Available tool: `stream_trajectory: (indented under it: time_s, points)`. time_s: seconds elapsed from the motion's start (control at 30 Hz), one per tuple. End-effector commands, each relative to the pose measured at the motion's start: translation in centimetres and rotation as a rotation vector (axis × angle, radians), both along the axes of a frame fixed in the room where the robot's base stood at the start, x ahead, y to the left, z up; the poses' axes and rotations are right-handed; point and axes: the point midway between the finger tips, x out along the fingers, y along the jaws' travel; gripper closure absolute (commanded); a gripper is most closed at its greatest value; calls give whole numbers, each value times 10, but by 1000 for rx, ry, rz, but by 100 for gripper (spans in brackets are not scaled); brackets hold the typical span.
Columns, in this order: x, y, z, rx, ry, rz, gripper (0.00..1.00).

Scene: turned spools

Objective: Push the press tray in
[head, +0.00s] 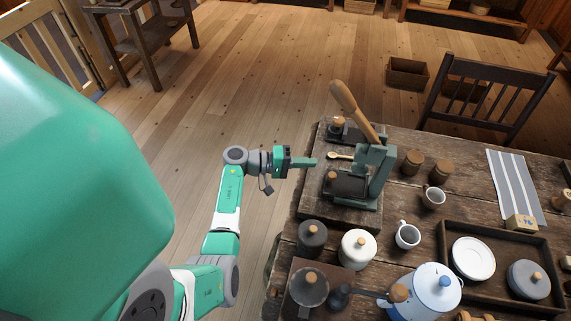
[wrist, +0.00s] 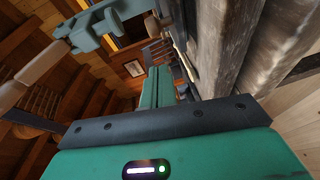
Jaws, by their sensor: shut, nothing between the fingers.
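The press (head: 374,172) is a grey-green frame with a long wooden lever raised above it. It stands on a dark wooden board at the table's left side. Its dark tray (head: 349,187) sits low in the frame, with a wooden knob (head: 332,176) on its left face. How far the tray sticks out is hard to tell. My gripper (head: 315,162) is shut and empty, left of the press, pointing right, apart from the knob. In the wrist view my green fingers (wrist: 160,72) are together. The press frame (wrist: 100,24) and lever (wrist: 38,64) show at upper left; the tray is not clear there.
A small spoon (head: 340,156) and a wooden-topped dark item (head: 338,127) lie behind the press. A dark lidded jar (head: 312,236) and a white one (head: 357,248) stand in front. Mugs and brown jars are to the right. Open floor lies left of the table.

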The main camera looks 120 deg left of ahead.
Motion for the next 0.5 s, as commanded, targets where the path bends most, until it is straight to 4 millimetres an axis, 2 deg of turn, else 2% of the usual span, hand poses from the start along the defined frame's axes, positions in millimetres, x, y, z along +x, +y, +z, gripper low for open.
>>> stream_trajectory:
  time_s: [0.1,0.23,0.37,0.5]
  points:
    - [-28,-22,6,-2,-1,5,100]
    - [-53,-41,8,0,-1,5,100]
    - [-69,-54,10,0,-1,5,100]
    - [-76,-60,10,0,-1,4,100]
